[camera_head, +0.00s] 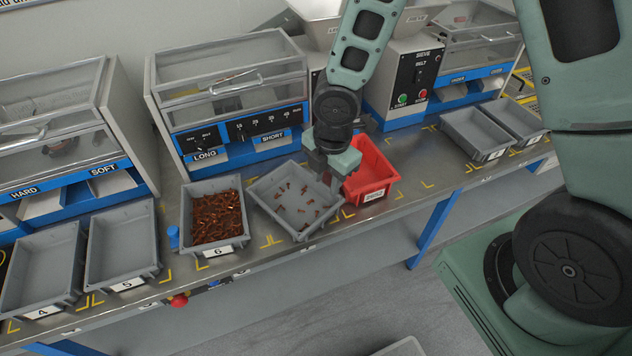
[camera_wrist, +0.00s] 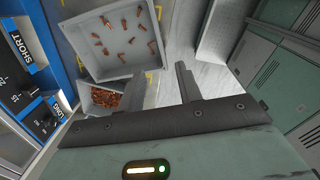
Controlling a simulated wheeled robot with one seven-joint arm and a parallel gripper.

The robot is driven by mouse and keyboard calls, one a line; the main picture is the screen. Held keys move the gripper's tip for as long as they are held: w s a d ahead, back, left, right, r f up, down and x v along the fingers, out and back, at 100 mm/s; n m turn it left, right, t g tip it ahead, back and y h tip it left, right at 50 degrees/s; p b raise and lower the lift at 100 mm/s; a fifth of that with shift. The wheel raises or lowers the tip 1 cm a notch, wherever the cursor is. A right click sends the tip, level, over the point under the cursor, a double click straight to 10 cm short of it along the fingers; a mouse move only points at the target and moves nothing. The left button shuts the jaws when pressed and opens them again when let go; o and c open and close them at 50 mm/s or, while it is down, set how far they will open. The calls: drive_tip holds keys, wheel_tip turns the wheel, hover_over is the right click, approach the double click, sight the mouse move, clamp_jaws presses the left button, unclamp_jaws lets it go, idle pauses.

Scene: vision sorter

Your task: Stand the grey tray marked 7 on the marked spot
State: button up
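A grey tray (camera_head: 262,207) holding a few scattered copper-brown parts sits turned askew on the bench between tray 6 and the red tray. It also shows in the wrist view (camera_wrist: 95,70). I cannot read a number on it, so I cannot confirm it is the one marked 7. Yellow corner marks (camera_head: 270,241) show on the bench by its front edge. My gripper (camera_head: 330,176) is over the right side of this tray, close to its rim. In the wrist view my gripper's fingers (camera_wrist: 160,86) are apart with nothing visible between them; contact with the rim is unclear.
Tray 6 (camera_head: 187,220), full of brown parts, stands close on the left. A red tray (camera_head: 372,190) stands close on the right. Grey trays 5 (camera_head: 123,281) and 4 (camera_head: 42,309) are further left. Machines line the back. Bare bench (camera_head: 428,165) lies right of the red tray.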

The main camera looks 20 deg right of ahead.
sight(324, 216)
drive_tip(key=f, duration=0.4)
drive_tip(key=f+b, duration=0.1)
drive_tip(key=f, duration=0.3)
drive_tip(key=w+f, duration=0.1)
drive_tip(key=f, duration=0.3)
drive_tip(key=shift+f, duration=0.2)
drive_tip(key=shift+w+d+f+p, duration=0.1)
drive_tip(key=shift+w+f+p, duration=0.1)
drive_tip(key=shift+f, duration=1.1)
drive_tip(key=shift+w+d+f+p, duration=0.1)
drive_tip(key=shift+w+f+p, duration=0.1)
drive_tip(key=shift+f, duration=1.05)
clamp_jaws()
